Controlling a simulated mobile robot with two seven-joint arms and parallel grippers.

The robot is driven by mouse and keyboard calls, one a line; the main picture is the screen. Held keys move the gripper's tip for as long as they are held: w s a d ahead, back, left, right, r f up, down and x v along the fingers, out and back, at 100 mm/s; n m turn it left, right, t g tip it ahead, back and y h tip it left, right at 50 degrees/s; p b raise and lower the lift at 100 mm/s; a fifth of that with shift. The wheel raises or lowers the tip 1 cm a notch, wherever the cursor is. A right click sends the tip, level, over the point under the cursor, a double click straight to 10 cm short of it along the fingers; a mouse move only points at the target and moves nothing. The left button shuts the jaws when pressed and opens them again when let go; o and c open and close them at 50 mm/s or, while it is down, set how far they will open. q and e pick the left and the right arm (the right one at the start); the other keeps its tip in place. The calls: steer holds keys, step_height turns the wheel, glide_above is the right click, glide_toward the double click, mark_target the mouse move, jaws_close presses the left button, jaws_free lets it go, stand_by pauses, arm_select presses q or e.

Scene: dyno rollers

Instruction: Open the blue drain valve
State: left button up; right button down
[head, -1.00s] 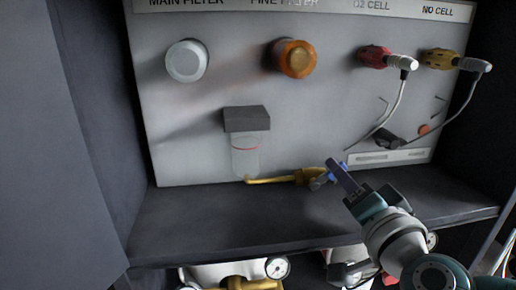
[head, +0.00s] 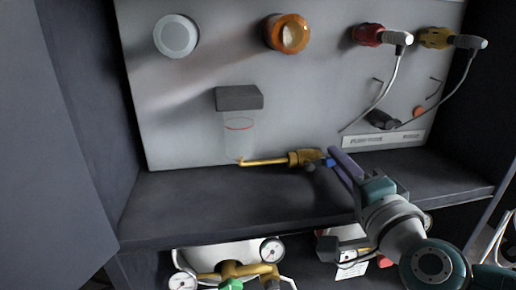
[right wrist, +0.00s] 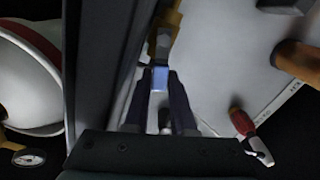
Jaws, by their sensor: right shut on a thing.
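The drain valve is a brass body (head: 305,157) on a brass pipe (head: 265,162) that runs from under the clear filter bowl (head: 238,140). Its small blue handle (head: 329,162) is at the right end of the body, mostly hidden by my right fingers in the head view. In the right wrist view the blue handle (right wrist: 159,78) lies between the two fingertips, with the brass body beyond it. My right gripper (head: 337,160) is shut on the blue handle, reaching in from the lower right. My left gripper is not in view.
The dark shelf (head: 220,205) runs close below the valve. A white knob (head: 176,36), an orange knob (head: 288,34) and cabled red (head: 368,35) and yellow (head: 436,38) connectors are on the grey panel above. Gauges (head: 272,250) and brass fittings stand below the shelf.

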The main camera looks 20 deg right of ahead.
steer(key=c, duration=0.7)
jaws_free()
steer(key=shift+c, duration=0.2)
